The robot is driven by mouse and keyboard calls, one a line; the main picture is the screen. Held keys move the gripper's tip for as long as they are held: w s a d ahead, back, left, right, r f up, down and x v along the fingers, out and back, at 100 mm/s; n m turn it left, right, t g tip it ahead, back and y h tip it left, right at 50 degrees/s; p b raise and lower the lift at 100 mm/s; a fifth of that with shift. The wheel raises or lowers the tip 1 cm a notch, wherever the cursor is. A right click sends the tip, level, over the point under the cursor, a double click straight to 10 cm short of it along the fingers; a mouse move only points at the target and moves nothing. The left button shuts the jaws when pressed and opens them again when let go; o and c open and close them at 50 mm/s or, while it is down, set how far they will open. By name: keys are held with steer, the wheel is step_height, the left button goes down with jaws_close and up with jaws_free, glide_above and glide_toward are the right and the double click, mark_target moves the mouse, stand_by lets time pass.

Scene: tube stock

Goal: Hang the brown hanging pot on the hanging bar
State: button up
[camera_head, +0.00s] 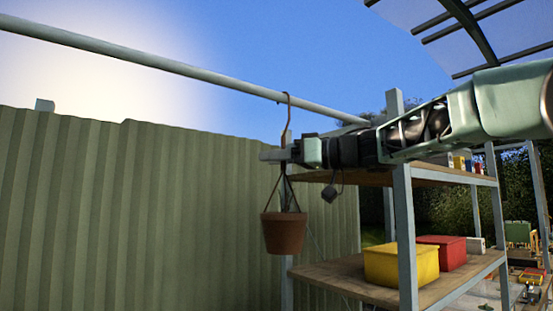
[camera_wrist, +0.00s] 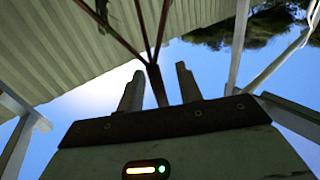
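The brown hanging pot (camera_head: 284,234) hangs upright below my gripper. Its cords run up to a thin hook stem, and the hook's curved top meets the hanging bar (camera_head: 200,75) in the head view, seemingly over it. My gripper (camera_head: 272,155) is level, beside the stem just under the bar. In the wrist view, the dark stem (camera_wrist: 158,85) and spreading cords show between the two fingers of my gripper (camera_wrist: 158,80). The fingers stand apart with a gap on each side of the stem, so it looks open around it. The pot's body is not clear in the wrist view.
A shelf rack (camera_head: 404,240) stands right of the pot, with a yellow bin (camera_head: 400,264) and a red bin (camera_head: 446,252) on its lower board. A corrugated green wall (camera_head: 130,220) fills the left. The space left of the pot is clear.

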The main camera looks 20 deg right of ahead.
steer(key=shift+d+f, duration=0.1)
steer(key=shift+s+d+b, duration=0.3)
steer(key=shift+d, duration=0.05)
steer(key=b+v, duration=0.6)
steer(key=v, duration=1)
steer(key=shift+s, duration=0.25)
steer(key=shift+d, duration=0.1)
